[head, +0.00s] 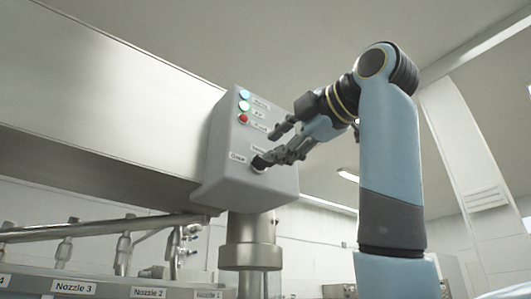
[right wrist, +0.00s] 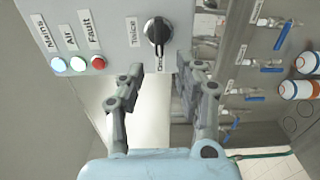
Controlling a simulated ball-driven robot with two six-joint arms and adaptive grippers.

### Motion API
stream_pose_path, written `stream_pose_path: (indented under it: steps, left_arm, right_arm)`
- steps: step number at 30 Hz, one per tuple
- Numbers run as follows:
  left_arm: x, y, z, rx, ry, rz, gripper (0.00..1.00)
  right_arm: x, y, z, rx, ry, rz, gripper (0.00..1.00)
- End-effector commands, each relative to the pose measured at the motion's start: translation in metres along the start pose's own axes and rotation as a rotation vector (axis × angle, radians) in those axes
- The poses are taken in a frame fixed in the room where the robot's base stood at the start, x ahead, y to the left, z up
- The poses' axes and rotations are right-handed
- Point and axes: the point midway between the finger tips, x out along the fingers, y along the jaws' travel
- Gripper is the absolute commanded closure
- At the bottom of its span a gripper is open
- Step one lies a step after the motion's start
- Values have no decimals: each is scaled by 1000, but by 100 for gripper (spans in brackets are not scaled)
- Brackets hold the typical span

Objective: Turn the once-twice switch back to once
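The once-twice switch is a round black knob (right wrist: 158,32) on the grey control box (head: 222,170). In the right wrist view its bar runs up and down, in line with the partly visible Once label below it. The Twice label (right wrist: 132,31) is to its left. My right gripper (head: 269,146) is at the box front, and its fingers partly hide the knob in the head view. In the right wrist view the right gripper (right wrist: 161,66) is open, with nothing between its fingers. The fingertips are just below the knob; contact cannot be told. My left gripper is in neither view.
A blue-white, a greenish-white and a red lamp (head: 243,118) sit on the box above the switch. A steel post (head: 250,240) is under the box. Labelled nozzles and pipes (head: 122,250) are at the lower left. Blue-handled valves (right wrist: 265,69) are at right in the wrist view.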

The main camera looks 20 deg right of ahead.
Motion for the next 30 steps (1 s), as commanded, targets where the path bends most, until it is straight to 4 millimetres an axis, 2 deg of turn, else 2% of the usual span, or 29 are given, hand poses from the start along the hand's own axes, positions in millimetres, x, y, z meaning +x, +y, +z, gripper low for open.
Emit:
stream_pose_path:
  steps: [3,10,15,30]
  left_arm:
    - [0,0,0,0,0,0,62]
    - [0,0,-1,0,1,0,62]
    - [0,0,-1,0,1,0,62]
    - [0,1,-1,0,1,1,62]
  right_arm:
    - [-28,1,1,-4,-4,5,65]
    - [-61,0,0,-2,-2,0,65]
    - [-67,-1,0,-1,0,-2,65]
    - [-67,-1,0,-1,0,-2,65]
